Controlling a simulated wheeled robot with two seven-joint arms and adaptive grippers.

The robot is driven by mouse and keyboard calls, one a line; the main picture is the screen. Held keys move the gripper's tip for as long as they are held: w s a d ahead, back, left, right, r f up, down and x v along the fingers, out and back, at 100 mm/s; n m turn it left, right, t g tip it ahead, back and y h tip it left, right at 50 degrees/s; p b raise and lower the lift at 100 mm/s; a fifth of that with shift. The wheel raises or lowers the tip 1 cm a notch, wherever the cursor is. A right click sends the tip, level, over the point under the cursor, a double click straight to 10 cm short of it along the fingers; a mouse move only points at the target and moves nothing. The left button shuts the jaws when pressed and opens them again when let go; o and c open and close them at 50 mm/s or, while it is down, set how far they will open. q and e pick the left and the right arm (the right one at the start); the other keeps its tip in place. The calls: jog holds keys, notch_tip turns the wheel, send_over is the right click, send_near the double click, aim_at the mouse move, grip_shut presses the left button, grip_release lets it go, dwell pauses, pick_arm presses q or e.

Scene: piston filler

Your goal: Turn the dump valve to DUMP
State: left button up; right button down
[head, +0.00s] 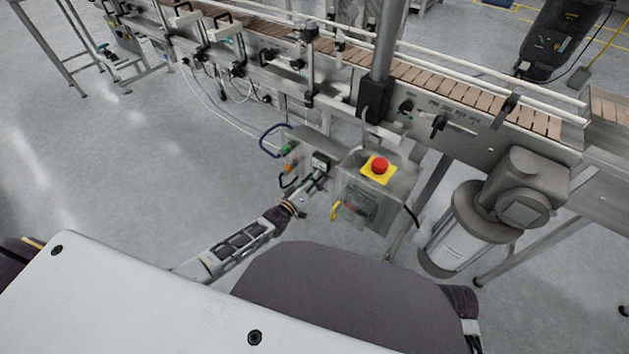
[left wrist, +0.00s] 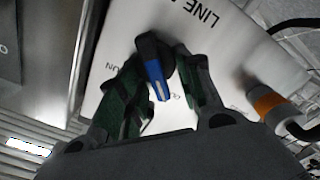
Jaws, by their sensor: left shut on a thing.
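The dump valve's knob (left wrist: 156,72), black with a blue grip and a pale line, sits between the two fingers of my left gripper (left wrist: 158,92) in the left wrist view. The gripper is shut on it. Behind it is a white label plate (left wrist: 218,42) with upside-down lettering, partly readable as "LINE" and "UN"; the fingers cover the rest. I cannot tell exactly which position the pale line marks. In the head view my left gripper (head: 318,181) reaches the small valve panel below the conveyor and hides the knob. My right gripper is not in view.
A control box with a red emergency button (head: 380,165) stands close to the right of my left gripper. An orange-collared fitting (left wrist: 268,103) with a black hose is beside the plate. The conveyor (head: 440,83) runs behind, and a motor (head: 480,215) stands at right.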

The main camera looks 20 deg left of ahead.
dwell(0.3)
pick_arm(q)
jog(key=o, duration=0.9)
jog(key=shift+o, duration=0.2)
jog(key=shift+s+a, duration=0.1)
jog(key=shift+s, duration=0.05)
jog(key=v, duration=1.1)
jog(key=shift+s, duration=0.3)
jog(key=shift+a, duration=0.1)
